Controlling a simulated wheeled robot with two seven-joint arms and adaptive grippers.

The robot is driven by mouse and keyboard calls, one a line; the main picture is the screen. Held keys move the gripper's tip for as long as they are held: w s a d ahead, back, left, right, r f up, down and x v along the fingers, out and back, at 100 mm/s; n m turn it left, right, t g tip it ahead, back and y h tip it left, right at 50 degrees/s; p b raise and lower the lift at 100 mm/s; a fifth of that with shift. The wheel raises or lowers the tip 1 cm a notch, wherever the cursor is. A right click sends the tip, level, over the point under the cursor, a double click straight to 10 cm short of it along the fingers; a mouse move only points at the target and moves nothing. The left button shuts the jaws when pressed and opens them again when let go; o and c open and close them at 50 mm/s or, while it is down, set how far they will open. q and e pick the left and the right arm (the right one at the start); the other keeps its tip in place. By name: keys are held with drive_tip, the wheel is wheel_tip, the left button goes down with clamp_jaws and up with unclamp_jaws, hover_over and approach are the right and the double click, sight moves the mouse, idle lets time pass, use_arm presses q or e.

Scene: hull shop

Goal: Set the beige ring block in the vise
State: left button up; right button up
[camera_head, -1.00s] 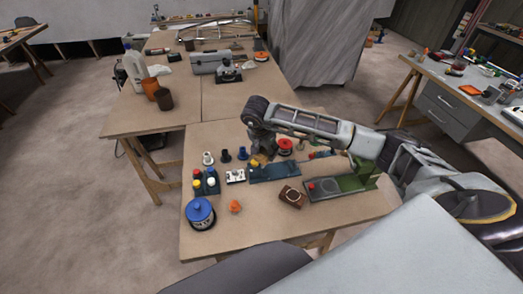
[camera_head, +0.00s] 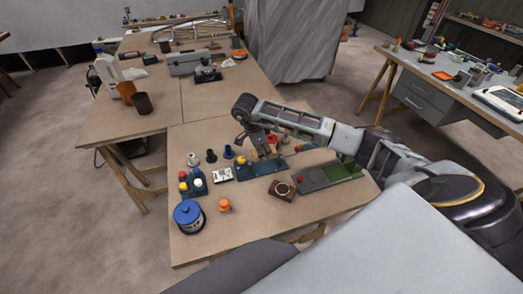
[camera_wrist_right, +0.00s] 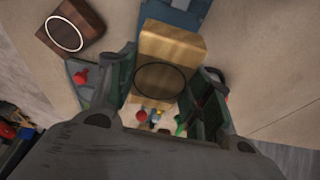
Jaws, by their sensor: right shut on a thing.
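My right gripper (camera_head: 265,152) is over the middle of the workbench. In the right wrist view my right gripper (camera_wrist_right: 168,82) is shut on the beige ring block (camera_wrist_right: 172,46), a pale wooden block with a dark ring on its face. In the head view the block is small and mostly hidden by the gripper. A blue fixture (camera_head: 256,172), which looks like the vise, lies just below the gripper. A blue part (camera_wrist_right: 180,12) shows beyond the block in the wrist view; I cannot tell whether they touch. My left gripper is not in view.
A dark brown block with a pale ring (camera_head: 283,189) lies on the bench, also in the wrist view (camera_wrist_right: 66,33). A green fixture (camera_head: 318,178) stands to the right. A blue pot (camera_head: 188,217) and an orange piece (camera_head: 225,205) stand at front left. The front middle is clear.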

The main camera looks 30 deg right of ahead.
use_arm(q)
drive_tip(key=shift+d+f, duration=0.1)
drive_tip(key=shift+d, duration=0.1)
use_arm(e)
drive_tip(key=shift+f, duration=0.1)
drive_tip(key=shift+f+b, duration=0.3)
drive_tip(key=shift+f, duration=0.05)
drive_tip(key=shift+f+b, duration=0.5)
drive_tip(key=shift+f, duration=0.35)
drive_tip(key=shift+f+b, duration=0.7)
drive_tip(key=shift+f, duration=0.9)
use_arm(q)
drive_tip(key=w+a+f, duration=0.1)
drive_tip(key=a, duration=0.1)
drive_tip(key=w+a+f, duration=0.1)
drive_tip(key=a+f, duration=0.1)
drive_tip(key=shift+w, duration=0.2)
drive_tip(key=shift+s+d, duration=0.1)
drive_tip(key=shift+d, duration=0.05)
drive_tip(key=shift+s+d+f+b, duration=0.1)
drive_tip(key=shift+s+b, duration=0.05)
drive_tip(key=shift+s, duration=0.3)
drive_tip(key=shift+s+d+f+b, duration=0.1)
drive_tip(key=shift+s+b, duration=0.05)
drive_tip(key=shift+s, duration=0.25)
